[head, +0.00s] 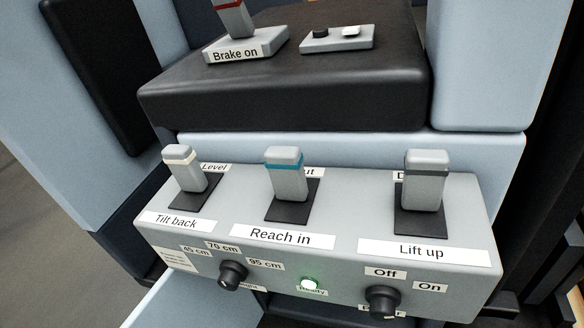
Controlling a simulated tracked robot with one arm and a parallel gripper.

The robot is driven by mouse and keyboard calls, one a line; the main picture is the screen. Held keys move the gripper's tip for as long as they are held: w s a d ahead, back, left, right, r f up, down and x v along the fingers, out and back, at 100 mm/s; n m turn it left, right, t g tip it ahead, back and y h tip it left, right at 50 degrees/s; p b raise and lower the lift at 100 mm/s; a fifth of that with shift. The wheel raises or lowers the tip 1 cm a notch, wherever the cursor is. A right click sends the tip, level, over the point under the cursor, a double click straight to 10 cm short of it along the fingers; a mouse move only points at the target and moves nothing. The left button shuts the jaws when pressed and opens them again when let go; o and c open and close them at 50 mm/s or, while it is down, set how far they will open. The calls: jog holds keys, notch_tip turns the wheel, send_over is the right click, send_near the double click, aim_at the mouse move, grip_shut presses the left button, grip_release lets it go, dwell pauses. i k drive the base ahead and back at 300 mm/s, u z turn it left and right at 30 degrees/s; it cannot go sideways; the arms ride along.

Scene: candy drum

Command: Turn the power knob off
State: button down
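The power knob (383,301) is a round black knob at the lower right of the grey control panel (345,206) in the head view. A label reading "Off" (385,272) sits just above it, and a label reading "On" (430,287) sits to its upper right. The label below the knob is mostly covered by it. I cannot tell clearly which label the knob points to. The green indicator light (310,283), left of the knob, is lit. My gripper is not in view, and nothing touches the knob.
Three levers stand on the panel, labelled "Tilt back" (184,168), "Reach in" (286,173) and "Lift up" (426,180). Another black knob (233,275) with centimetre labels is at lower left. Behind is a dark armrest (290,95) with a "Brake on" lever (234,18).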

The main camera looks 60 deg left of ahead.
aim_at(383, 301)
jog(key=u, duration=0.05)
jog(key=k, duration=1.4)
jog(key=u, duration=0.6)
jog(key=i, duration=1)
